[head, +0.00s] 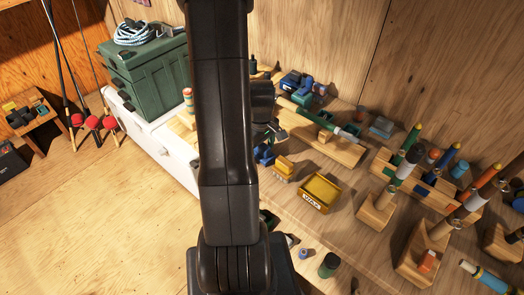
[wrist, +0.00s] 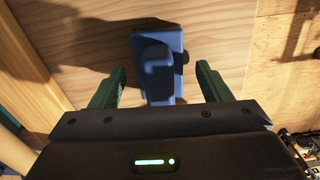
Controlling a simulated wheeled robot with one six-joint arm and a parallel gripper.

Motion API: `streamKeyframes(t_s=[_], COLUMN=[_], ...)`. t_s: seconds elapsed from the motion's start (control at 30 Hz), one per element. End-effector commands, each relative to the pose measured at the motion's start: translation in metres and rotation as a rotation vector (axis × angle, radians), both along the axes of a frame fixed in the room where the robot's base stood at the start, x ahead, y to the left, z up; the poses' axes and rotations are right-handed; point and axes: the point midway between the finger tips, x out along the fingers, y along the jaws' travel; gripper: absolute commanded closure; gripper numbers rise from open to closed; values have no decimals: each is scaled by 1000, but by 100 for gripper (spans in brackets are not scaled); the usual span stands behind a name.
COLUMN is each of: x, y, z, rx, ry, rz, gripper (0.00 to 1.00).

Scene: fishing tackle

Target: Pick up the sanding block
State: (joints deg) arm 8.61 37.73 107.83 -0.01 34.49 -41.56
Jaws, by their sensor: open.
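A blue block with a raised grip, which looks like the sanding block (wrist: 161,60), lies on a wooden surface in the wrist view. My gripper (wrist: 160,72) is open, with one green finger on each side of the block and a visible gap on both sides. The fingers do not hold it. The near end of the block is hidden by the gripper body. In the head view my arm covers most of the gripper, and a blue thing (head: 264,156) beside the arm may be the same block.
A yellow wax tray (head: 320,190) and a yellow-topped block (head: 284,167) stand close by on the bench. A wooden rod rest (head: 330,143) lies behind, and racks of rod handles (head: 430,185) crowd the right. A green box (head: 150,75) stands at the back left.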

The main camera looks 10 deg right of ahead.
Motion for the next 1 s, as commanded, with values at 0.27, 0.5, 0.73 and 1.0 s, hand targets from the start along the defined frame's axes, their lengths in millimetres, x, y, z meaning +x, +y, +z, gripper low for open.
streamKeyframes(t_s=[0.27, 0.5, 0.73, 1.0], x=[0, 0, 0, 1], y=[0, 0, 0, 0], z=[-3, -3, -3, 15], rx=[0, 0, 0, -1], ry=[-1, -1, -1, -4], rz=[0, 0, 0, 0], gripper=[29, 72, 80, 80])
